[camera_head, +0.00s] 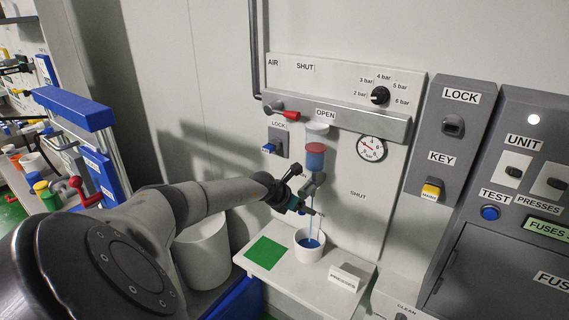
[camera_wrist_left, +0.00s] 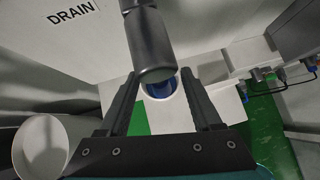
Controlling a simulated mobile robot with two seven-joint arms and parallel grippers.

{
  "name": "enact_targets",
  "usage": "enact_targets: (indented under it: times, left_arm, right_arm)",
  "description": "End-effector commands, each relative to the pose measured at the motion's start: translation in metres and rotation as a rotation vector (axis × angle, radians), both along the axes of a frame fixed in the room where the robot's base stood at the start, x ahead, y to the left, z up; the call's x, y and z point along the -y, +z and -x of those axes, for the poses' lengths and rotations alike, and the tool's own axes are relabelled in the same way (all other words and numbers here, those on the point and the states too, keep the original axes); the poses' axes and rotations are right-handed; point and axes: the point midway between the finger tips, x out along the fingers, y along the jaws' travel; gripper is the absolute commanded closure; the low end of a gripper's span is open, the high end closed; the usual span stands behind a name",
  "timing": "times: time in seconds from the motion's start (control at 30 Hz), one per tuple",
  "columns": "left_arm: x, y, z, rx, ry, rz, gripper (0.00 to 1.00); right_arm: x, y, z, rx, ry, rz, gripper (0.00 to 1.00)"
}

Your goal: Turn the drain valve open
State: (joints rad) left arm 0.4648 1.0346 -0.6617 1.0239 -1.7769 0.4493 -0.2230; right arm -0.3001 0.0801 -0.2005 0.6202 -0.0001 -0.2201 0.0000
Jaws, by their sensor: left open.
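The drain valve (camera_head: 312,184) is a grey fitting below a small vessel (camera_head: 315,158) with blue liquid and a red top. My left gripper (camera_head: 307,205) is at the valve, coming in from the left. In the left wrist view a grey cylindrical part (camera_wrist_left: 152,48) reaches between the fingers of my open left gripper (camera_wrist_left: 157,100); I cannot tell whether they touch it. A DRAIN label (camera_wrist_left: 73,12) is on the panel there. A thin blue line runs down from the valve to a white cup (camera_head: 299,252) with blue liquid inside. My right gripper is out of view.
A white bucket (camera_head: 204,255) is left of the shelf. The red air lever (camera_head: 291,115) and gauge (camera_head: 371,148) are above. Grey control boxes (camera_head: 447,140) stand at right.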

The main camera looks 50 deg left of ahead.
Motion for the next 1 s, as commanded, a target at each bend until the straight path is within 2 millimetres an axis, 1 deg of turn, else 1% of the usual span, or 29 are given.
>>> enact_targets:
  times: [0.03, 0.13, 0.3, 0.6, 0.8, 1.0]
  left_arm:
    - [-0.001, 0.009, 0.007, -0.003, -0.002, -0.006, 0.34]
    - [0.001, 0.019, 0.017, -0.004, -0.004, -0.004, 0.34]
    - [0.003, 0.036, 0.034, -0.004, -0.004, -0.004, 0.34]
    - [0.005, 0.065, 0.064, -0.004, -0.003, -0.005, 0.34]
    - [0.006, 0.078, 0.078, -0.001, 0.001, -0.006, 0.34]
    - [0.008, 0.085, 0.083, 0.000, -0.001, -0.002, 0.34]
  right_arm:
    - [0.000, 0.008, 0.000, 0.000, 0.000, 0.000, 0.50]
    - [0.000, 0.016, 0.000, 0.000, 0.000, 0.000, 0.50]
    - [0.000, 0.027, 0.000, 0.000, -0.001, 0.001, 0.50]
    - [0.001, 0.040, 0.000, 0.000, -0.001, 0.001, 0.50]
    - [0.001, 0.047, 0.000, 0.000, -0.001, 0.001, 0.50]
    - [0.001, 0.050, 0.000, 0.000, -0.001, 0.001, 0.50]
